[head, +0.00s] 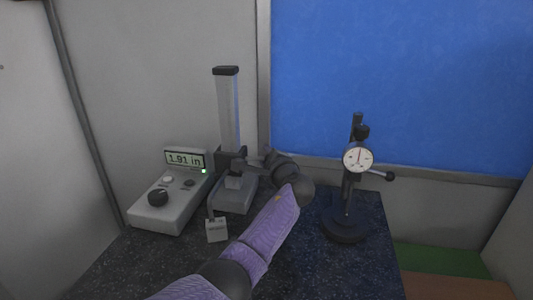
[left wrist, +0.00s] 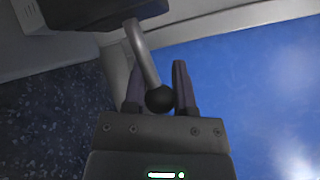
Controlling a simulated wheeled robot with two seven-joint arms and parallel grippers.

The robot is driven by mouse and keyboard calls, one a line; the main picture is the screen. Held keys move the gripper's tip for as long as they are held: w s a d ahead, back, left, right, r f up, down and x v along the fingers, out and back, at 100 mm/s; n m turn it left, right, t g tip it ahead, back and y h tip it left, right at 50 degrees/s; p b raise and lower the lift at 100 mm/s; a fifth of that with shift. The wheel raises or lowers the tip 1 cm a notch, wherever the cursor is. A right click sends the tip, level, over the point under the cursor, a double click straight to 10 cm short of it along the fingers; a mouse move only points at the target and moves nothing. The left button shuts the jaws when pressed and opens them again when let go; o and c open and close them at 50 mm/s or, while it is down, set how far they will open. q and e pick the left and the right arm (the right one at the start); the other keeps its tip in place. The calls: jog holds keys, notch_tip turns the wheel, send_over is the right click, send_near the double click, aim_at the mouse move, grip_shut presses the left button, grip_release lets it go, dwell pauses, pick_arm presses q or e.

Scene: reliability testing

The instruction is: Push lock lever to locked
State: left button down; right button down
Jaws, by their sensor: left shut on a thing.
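The lock lever (left wrist: 143,57) is a grey bent rod ending in a black ball knob (left wrist: 160,98). In the left wrist view it comes down from a dark block at the top, and the knob sits between the fingers. My left gripper (left wrist: 157,78) is shut on the lever near its knob. In the head view my left gripper (head: 248,164) is at the slider of the grey column gauge (head: 228,115), and the wrist and forearm cover much of that area. The lever cannot be made out clearly there. My right gripper is out of view.
A grey readout box (head: 165,205) showing 1.91 in stands left of the column. A small grey block (head: 216,230) is in front. A dial indicator stand (head: 345,225) with a side knob stands at right on the dark speckled table (head: 330,280). Walls and a blue panel are close behind.

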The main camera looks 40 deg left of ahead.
pick_arm(q)
jog(key=shift+s+a+r+n+h+p, duration=0.2)
jog(key=shift+a+r+n+h+p, duration=0.3)
jog(key=shift+n+h+p, duration=1.2)
jog(key=shift+s+a+r+n+h+p, duration=0.25)
jog(key=shift+r+n+p, duration=0.4)
jog(key=shift+p, duration=2.1)
jog(key=shift+s+a+r+n+h+p, duration=0.25)
jog(key=shift+r+n+h+p, duration=0.6)
jog(key=shift+p, duration=1.4)
jog(key=shift+w+a+f, duration=0.1)
jog(key=shift+f, duration=0.15)
jog(key=c, duration=0.8)
grip_release()
jog(key=o, duration=0.4)
jog(key=shift+a, duration=0.2)
jog(key=shift+d, duration=0.15)
